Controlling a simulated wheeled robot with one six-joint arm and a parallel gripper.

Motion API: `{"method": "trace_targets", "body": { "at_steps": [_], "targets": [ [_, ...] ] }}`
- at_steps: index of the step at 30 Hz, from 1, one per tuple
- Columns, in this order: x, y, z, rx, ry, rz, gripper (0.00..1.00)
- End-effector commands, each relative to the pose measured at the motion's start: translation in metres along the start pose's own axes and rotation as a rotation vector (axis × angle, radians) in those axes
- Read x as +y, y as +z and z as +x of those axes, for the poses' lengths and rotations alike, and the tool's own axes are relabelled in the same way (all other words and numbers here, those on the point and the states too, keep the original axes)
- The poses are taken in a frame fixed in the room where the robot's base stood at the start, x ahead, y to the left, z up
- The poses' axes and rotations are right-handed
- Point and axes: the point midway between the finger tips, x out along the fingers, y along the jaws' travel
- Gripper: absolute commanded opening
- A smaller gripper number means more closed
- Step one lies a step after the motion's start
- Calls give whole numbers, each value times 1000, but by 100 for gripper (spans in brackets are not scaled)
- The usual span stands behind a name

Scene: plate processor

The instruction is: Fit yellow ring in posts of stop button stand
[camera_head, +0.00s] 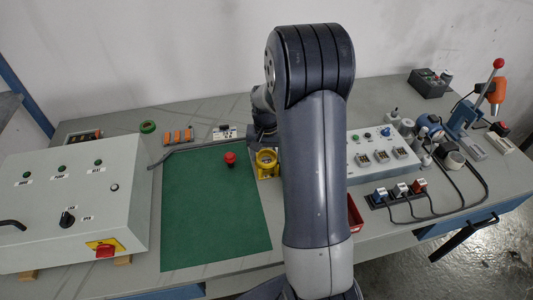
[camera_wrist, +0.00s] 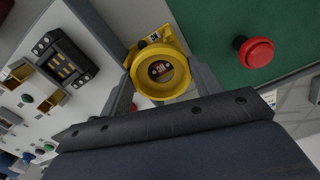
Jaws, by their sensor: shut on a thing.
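The yellow ring (camera_wrist: 136,79) is round and open in the middle, and in the wrist view it sits between the two grey fingers of my gripper (camera_wrist: 162,72). My gripper is shut on it. A yellow stand (camera_wrist: 168,36) shows just beyond the ring, partly covered by it; its posts are not clear. I cannot tell whether ring and stand touch. In the head view the yellow stand (camera_head: 268,173) is beside the green mat, left of my arm, which hides most of my gripper. The red stop button (camera_wrist: 257,52) lies apart on the mat.
The green mat (camera_head: 210,220) is mostly bare. A grey control box (camera_head: 70,200) stands at the left. A white panel with sockets (camera_head: 365,142) stands right of my arm, with plugs and cables (camera_head: 400,192) in front. A red tray (camera_head: 355,215) is partly behind my arm.

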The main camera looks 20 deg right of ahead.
Motion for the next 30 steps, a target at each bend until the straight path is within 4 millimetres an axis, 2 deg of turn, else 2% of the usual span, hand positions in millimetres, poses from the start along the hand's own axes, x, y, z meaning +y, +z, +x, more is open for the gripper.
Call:
{"method": "trace_targets", "body": {
  "at_steps": [8, 9, 18, 26, 30],
  "targets": [
    [0, 0, 2, 0, 0, 0, 39],
    [0, 0, 2, 0, 0, 0, 61],
    [0, 0, 2, 0, 0, 0, 86],
    [0, 0, 0, 1, 0, 0, 86],
    [0, -1, -14, 4, -1, 0, 86]
  ]
}}
